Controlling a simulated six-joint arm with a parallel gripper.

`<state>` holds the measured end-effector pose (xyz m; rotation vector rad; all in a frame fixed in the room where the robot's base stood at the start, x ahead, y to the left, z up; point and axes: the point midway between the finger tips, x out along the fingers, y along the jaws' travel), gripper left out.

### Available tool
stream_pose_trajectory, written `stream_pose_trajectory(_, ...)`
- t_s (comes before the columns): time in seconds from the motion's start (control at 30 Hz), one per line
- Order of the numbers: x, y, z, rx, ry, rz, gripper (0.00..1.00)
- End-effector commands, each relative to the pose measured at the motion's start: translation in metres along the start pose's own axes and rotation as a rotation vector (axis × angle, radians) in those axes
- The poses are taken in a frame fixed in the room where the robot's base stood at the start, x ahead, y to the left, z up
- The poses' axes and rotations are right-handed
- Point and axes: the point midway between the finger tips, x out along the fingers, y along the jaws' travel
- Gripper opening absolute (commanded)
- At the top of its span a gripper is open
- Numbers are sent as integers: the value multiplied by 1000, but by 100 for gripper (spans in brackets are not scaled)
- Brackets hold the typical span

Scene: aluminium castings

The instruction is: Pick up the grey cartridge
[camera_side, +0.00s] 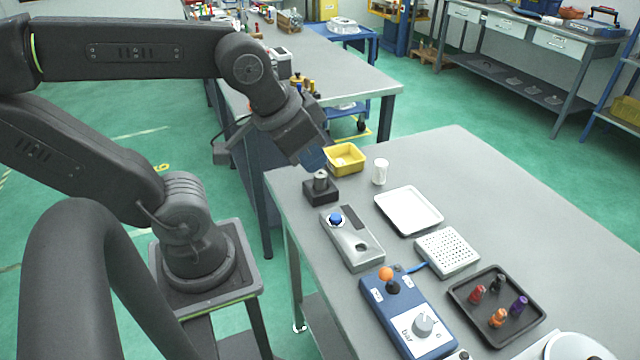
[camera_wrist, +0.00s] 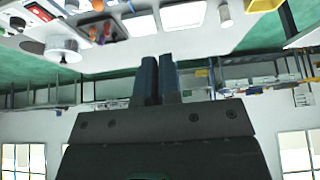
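The grey cartridge (camera_side: 320,179) looks like a short grey cylinder and stands upright in a small black block (camera_side: 321,194) near the table's left edge. My gripper (camera_side: 313,159) has blue fingers and tilts downward just above the cartridge in the side view. I cannot tell the exact gap between them. In the wrist view the blue fingers (camera_wrist: 159,60) are side by side and nearly touching, with nothing seen between them. The cartridge is not clearly visible in the wrist view.
A yellow bin (camera_side: 344,160) and a white cylinder (camera_side: 380,171) stand close behind the block. In front are a grey device with a blue knob (camera_side: 351,240), a white tray (camera_side: 408,210), a perforated plate (camera_side: 447,252), a blue control box (camera_side: 407,313) and a dark tray (camera_side: 532,318) of coloured pieces. The right side is clear.

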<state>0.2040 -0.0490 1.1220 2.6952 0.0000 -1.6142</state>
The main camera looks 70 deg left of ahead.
Motion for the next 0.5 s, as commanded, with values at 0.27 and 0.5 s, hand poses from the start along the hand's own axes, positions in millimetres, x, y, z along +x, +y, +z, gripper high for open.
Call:
stream_pose_trajectory(0.27,0,0,0,0,0,0,31)
stream_pose_trajectory(0.5,0,0,0,0,0,0,54)
